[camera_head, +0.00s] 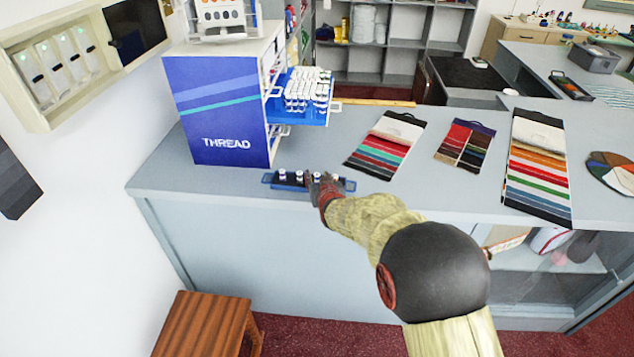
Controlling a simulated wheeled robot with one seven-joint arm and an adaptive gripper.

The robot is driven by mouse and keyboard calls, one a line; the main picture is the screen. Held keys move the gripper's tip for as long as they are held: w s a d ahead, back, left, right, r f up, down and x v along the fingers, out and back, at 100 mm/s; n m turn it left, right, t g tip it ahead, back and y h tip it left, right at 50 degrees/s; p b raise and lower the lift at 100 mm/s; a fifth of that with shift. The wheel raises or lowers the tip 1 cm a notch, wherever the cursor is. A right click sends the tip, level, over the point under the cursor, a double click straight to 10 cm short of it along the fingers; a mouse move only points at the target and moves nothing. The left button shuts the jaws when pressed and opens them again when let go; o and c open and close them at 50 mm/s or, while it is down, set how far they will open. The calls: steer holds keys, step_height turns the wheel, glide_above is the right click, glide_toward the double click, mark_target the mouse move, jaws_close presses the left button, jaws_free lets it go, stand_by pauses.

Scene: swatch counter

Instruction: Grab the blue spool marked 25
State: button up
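A low blue tray (268,179) lies near the counter's front edge with a short row of small spools, such as one pale-topped spool (282,174). My gripper (316,180) is down at the tray's right half, among the spools, and covers part of the row. Whether its fingers are apart or closed on a spool is too small to tell. An open drawer (313,118) of the thread cabinet (215,110) holds many more white-topped spools. No number is readable, so I cannot tell which spool is marked 25.
The grey counter (400,205) carries a fabric swatch card (385,145), a smaller dark one (465,145) and a long striped one (538,165) on the right. The cabinet stands left behind the tray. A wooden stool (205,325) is on the floor at the lower left.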

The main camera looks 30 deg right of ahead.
steer(key=c, duration=0.4)
steer(key=c, duration=0.3)
steer(key=shift+c, duration=0.9)
